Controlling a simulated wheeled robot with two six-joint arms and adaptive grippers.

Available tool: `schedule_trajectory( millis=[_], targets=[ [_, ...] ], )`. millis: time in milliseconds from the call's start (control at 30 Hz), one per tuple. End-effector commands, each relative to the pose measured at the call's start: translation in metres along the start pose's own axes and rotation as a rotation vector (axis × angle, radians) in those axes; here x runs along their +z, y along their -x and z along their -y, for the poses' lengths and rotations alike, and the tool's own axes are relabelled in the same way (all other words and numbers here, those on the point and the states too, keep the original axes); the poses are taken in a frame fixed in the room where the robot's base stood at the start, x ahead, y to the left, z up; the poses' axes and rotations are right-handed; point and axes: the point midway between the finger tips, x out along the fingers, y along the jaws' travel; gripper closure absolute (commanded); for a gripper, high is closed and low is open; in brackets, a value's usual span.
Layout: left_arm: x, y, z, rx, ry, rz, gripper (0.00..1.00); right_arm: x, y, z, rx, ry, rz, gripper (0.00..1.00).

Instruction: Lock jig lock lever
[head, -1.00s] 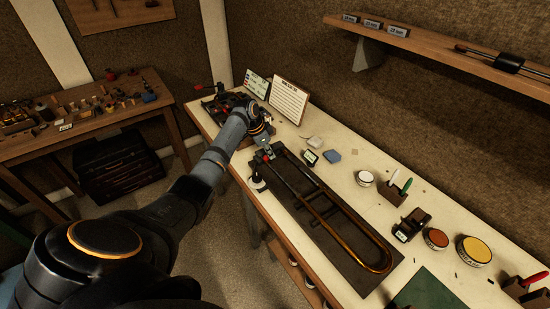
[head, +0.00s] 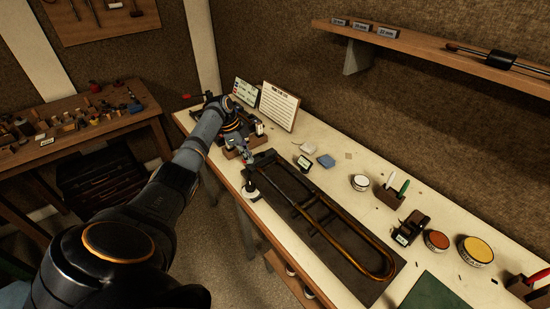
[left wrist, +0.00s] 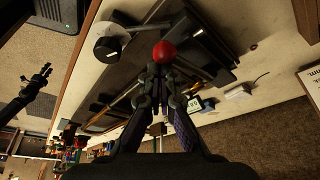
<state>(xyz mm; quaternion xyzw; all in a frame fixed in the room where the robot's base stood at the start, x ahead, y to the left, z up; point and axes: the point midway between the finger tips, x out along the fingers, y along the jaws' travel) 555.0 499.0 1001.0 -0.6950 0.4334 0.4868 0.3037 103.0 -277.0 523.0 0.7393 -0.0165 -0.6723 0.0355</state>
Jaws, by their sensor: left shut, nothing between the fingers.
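The jig is a dark frame (head: 318,222) on the bench, with a long brass slide lying in it. Its lock lever carries a red ball knob (left wrist: 164,52), clear in the left wrist view. In the head view the knob is hard to make out beside the fingers. My left gripper (head: 246,158) is at the jig's far left end. In the left wrist view its fingers (left wrist: 160,78) are shut and empty, with their tips just beside the red knob. I cannot tell whether they touch it.
A white round-based item with a black top (head: 250,191) stands close to the jig's left end. A sign board (head: 279,105), a small display (head: 304,163) and a blue block (head: 326,161) lie behind. Tins (head: 475,250) and a tool holder (head: 390,196) stand to the right.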

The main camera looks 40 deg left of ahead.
Motion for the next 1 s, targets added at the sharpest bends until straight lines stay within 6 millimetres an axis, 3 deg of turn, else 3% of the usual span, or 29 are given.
schedule_trajectory(
  millis=[767, 867, 1000],
  targets=[
    [0.004, 0.001, 0.000, -0.002, 0.007, 0.003, 1.00, -0.004, 0.001, -0.003, 0.004, 0.001, -0.007, 0.60],
    [-0.003, 0.002, 0.000, -0.002, 0.006, 0.002, 1.00, -0.005, 0.006, -0.004, 0.004, 0.001, -0.007, 0.60],
    [-0.028, 0.000, -0.001, -0.002, 0.008, -0.001, 1.00, -0.008, 0.023, -0.005, 0.004, 0.001, -0.008, 0.60]
  ],
)
